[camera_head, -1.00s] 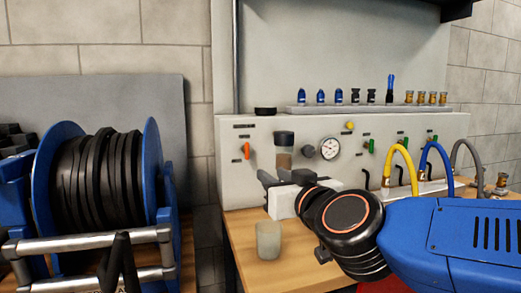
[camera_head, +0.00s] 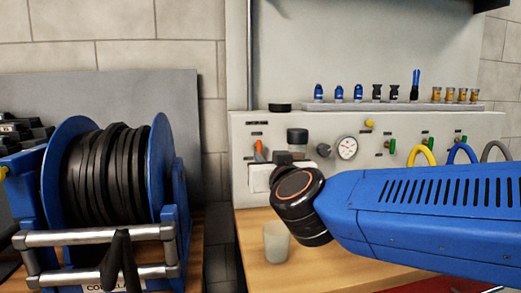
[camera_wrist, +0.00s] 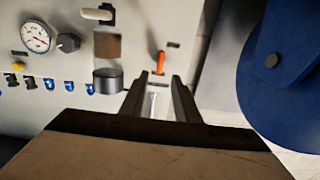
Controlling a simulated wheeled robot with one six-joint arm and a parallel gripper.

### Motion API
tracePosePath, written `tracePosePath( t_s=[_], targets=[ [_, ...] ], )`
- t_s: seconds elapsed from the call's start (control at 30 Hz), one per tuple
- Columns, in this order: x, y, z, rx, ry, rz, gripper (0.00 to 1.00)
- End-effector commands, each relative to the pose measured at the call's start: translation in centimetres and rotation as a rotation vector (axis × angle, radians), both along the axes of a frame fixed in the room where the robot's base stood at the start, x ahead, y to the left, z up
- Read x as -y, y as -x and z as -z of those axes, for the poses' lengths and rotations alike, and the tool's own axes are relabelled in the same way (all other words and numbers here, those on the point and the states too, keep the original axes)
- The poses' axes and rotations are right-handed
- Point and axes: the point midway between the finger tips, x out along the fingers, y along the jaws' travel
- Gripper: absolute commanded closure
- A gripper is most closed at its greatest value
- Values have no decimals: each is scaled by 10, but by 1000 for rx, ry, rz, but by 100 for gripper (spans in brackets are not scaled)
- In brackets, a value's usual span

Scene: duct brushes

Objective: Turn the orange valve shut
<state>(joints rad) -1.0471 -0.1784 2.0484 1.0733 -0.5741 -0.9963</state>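The orange valve (camera_head: 259,147) is a small lever at the left end of the pale control panel (camera_head: 330,125). In the head view its lever stands close to upright, and its lower part is hidden by my gripper (camera_head: 268,160). In the wrist view the orange valve (camera_wrist: 160,62) shows just beyond the fingertips, between their lines. My gripper (camera_wrist: 160,82) is open in the wrist view, with an empty gap between its two fingers. I see no clear contact with the lever.
A pale cup (camera_head: 276,242) stands on the wooden bench below my wrist. A blue hose reel (camera_head: 112,180) stands at the left.

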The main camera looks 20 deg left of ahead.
Motion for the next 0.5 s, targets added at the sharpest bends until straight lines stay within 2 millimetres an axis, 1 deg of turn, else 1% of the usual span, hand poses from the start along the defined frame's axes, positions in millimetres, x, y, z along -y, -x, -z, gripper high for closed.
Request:
tracePosePath(
  t_s=[0.03, 0.2, 0.4, 0.5],
  targets=[
    [-4, -9, 0, 0, 2, 2, 71],
    [-20, -33, 1, -1, 3, 2, 71],
    [-36, -60, 0, 0, 1, 1, 71],
    [-42, -70, 0, 1, 1, 1, 71]
  ],
)
